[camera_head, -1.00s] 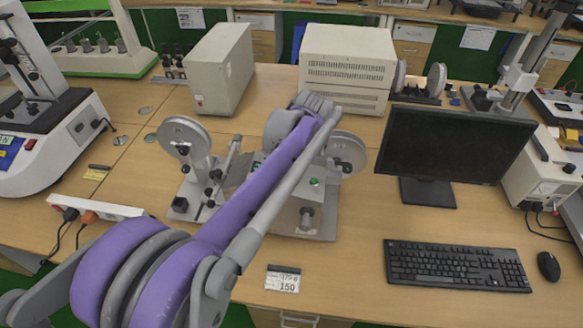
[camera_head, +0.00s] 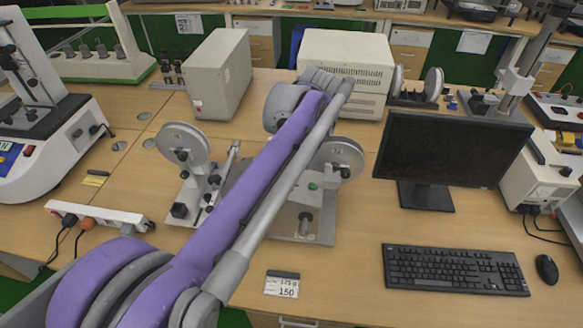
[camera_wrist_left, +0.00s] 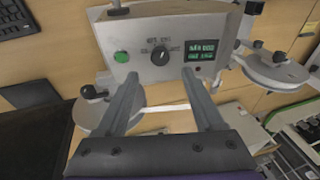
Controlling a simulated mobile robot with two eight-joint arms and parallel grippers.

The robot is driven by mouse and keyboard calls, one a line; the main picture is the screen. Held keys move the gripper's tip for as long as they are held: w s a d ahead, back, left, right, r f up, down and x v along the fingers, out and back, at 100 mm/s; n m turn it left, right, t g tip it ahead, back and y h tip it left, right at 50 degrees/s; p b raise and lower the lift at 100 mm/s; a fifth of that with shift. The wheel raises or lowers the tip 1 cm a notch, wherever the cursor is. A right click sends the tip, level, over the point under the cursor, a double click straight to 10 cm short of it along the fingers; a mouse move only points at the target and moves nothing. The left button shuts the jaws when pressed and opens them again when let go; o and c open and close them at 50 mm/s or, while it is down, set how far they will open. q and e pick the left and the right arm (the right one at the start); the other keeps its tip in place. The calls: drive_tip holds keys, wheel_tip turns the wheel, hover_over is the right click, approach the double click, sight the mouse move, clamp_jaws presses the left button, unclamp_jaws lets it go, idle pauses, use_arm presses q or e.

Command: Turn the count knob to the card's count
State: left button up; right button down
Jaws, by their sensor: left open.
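The dark count knob (camera_wrist_left: 160,55) sits on the grey front panel of a winding machine in the left wrist view, with a green button (camera_wrist_left: 121,57) and a lit green display (camera_wrist_left: 201,50) on either side. My left gripper (camera_wrist_left: 160,74) is open, its two fingers pointing at the panel with the knob between and just beyond the tips. Contact cannot be told. In the head view my purple arm covers much of the machine (camera_head: 318,225) and hides the knob. The card (camera_head: 282,285) lies on the bench in front of the machine and shows 150.
Reels stand left (camera_head: 183,148) and right (camera_head: 337,158) of the machine. A monitor (camera_head: 450,160), keyboard (camera_head: 453,270) and mouse (camera_head: 546,269) are at the right. A power strip (camera_head: 98,215) lies at the left. Grey boxes (camera_head: 218,75) stand behind.

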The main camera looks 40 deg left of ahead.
use_arm(q)
drive_tip(key=shift+v, duration=1.8)
